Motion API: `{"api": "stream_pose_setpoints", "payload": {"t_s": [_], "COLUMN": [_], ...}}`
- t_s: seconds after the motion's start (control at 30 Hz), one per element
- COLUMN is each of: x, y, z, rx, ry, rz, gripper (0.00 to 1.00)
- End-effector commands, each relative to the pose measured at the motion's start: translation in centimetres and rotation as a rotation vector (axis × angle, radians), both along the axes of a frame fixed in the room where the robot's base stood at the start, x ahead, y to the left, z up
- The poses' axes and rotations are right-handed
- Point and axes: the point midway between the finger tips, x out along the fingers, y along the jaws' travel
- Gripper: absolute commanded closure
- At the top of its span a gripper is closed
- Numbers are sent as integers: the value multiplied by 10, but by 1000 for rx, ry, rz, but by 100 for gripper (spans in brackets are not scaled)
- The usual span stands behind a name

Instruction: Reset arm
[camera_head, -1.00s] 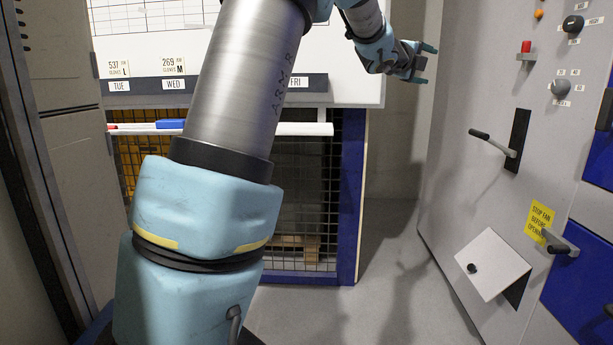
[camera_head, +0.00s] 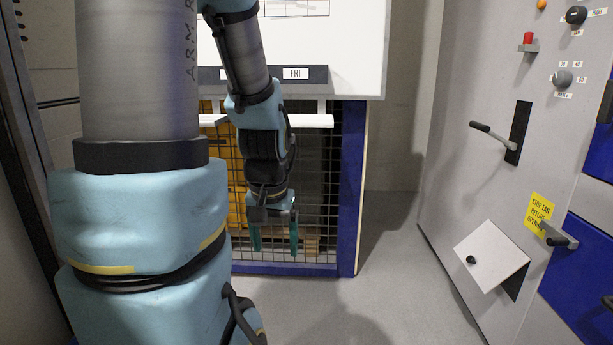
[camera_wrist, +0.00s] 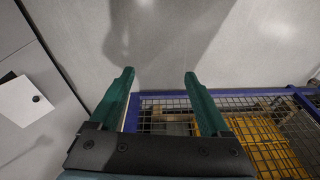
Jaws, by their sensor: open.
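My gripper (camera_head: 273,235) hangs pointing down in front of the mesh cage, left of the grey panel. Its two green fingers are apart with nothing between them. In the wrist view the open fingers (camera_wrist: 158,92) point over bare floor, with the cage mesh below and right of them. My arm is bent, with its forearm hanging down from the elbow in the head view.
The grey panel (camera_head: 440,190) at right carries a lever (camera_head: 493,135), a red button (camera_head: 528,39), knobs and a tilted white flap (camera_head: 492,260). A blue-framed mesh cage (camera_head: 352,190) stands behind my gripper, below a whiteboard (camera_head: 355,50). Floor between cage and panel is clear.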

Motion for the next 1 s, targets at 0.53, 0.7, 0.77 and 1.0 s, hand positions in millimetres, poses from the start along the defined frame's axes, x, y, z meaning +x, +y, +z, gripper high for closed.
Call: {"api": "stream_pose_setpoints", "payload": {"t_s": [0.53,0.7,0.77,1.0], "x": [-25,-24,-24,-24], "y": [4,4,4,4], "z": [114,168,187,257], "rx": [-18,-18,-18,-18], "ry": [63,62,62,62], "rz": [78,77,77,76], "gripper": [19,19,19,19]}}
